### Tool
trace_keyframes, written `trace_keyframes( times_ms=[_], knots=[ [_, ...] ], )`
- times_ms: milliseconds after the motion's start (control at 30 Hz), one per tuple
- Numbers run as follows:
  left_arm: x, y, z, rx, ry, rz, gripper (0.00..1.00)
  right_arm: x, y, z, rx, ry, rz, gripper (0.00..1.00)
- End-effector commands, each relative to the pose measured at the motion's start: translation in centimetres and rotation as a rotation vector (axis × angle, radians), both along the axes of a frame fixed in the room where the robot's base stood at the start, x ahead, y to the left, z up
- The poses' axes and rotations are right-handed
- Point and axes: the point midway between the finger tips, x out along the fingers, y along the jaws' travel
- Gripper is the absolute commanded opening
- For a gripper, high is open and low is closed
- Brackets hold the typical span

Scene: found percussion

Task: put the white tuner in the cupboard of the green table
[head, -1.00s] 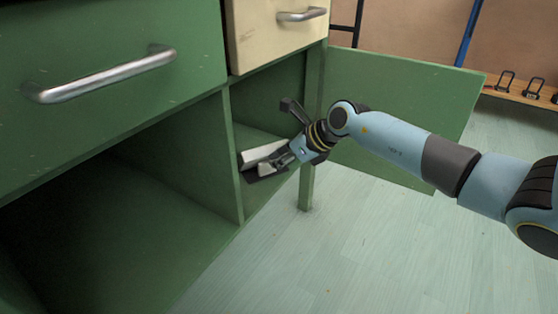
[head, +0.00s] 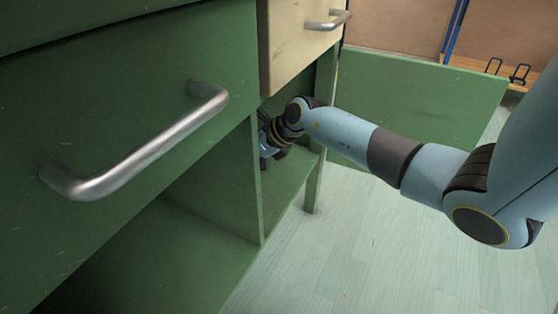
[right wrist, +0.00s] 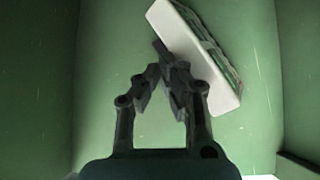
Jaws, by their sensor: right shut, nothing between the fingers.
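The white tuner (right wrist: 195,55) lies inside a green compartment in the right wrist view, a pale block at a slant with a darker side. My right gripper (right wrist: 165,68) is shut and empty, its fingertips close beside the tuner's lower left edge; I cannot tell whether they touch it. In the head view my right gripper (head: 270,150) reaches into the open cupboard (head: 285,200) of the green table, its tips hidden behind the divider. The tuner is hidden in the head view. My left gripper is out of view.
The open green door (head: 420,100) stands to the right of the cupboard. A cream drawer (head: 290,45) is above it, and a green drawer with a metal handle (head: 140,150) is at left. An open compartment (head: 185,245) lies left of the divider. Pale floor is clear at right.

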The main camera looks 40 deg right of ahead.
Motion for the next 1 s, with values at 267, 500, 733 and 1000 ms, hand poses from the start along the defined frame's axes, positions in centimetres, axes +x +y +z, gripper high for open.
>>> trace_keyframes(
  times_ms=[267, 500, 733, 1000],
  knots=[
    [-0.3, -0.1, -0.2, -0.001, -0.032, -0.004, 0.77, 2.3, 1.1, -0.1, 0.001, 0.001, 0.000, 0.00],
    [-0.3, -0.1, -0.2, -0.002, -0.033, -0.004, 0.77, 2.3, 1.1, -0.1, 0.001, 0.001, 0.000, 0.00],
    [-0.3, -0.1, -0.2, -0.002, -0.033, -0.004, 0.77, 2.3, 1.1, -0.1, 0.001, 0.001, 0.000, 0.00],
    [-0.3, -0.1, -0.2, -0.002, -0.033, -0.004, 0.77, 2.3, 1.1, -0.1, 0.001, 0.001, 0.000, 0.00]
  ],
)
